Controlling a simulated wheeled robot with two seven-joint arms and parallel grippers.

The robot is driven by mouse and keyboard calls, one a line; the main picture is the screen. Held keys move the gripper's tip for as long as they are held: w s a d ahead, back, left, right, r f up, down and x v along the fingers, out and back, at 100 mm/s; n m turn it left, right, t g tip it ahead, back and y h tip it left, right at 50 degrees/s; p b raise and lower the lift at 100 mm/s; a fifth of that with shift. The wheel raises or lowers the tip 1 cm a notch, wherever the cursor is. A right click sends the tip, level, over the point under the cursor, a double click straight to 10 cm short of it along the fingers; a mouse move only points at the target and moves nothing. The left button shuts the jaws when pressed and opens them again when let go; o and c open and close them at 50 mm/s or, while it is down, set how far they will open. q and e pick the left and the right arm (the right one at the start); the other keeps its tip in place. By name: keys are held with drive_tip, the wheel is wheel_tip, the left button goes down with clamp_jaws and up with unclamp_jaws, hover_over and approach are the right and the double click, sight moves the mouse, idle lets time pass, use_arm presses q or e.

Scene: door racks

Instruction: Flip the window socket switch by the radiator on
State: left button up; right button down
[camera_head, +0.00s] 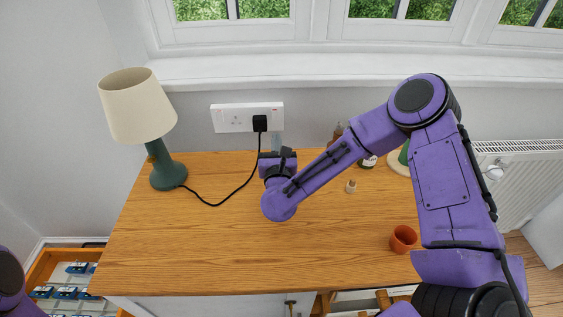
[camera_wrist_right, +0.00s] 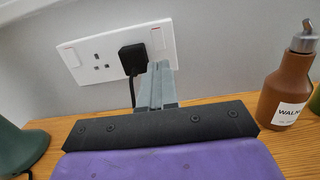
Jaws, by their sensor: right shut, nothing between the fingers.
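A white double socket (camera_head: 230,117) is on the wall under the window, behind the wooden counter; it also fills the upper left of the right wrist view (camera_wrist_right: 103,45). A black plug (camera_head: 260,123) sits in its right outlet, and the left outlet is empty. In the wrist view a rocker switch shows at each end, left (camera_wrist_right: 72,57) and right (camera_wrist_right: 157,38); I cannot tell their positions. My right gripper (camera_head: 277,142) is shut and empty. Its grey fingertips (camera_wrist_right: 158,68) appear just below the right rocker; contact is unclear. My left gripper is out of view.
A green lamp (camera_head: 168,172) with a cream shade stands at left, its black cord crossing the counter (camera_head: 190,250). A brown bottle (camera_wrist_right: 285,85) stands right of my gripper. An orange cup (camera_head: 403,239) is at front right. A radiator (camera_head: 520,180) is at far right.

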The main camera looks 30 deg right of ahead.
drive_tip(key=v, duration=0.3)
drive_tip(key=b+v, duration=0.1)
drive_tip(key=v, duration=0.2)
drive_tip(key=shift+w+a+f, duration=0.1)
drive_tip(key=shift+f, duration=0.1)
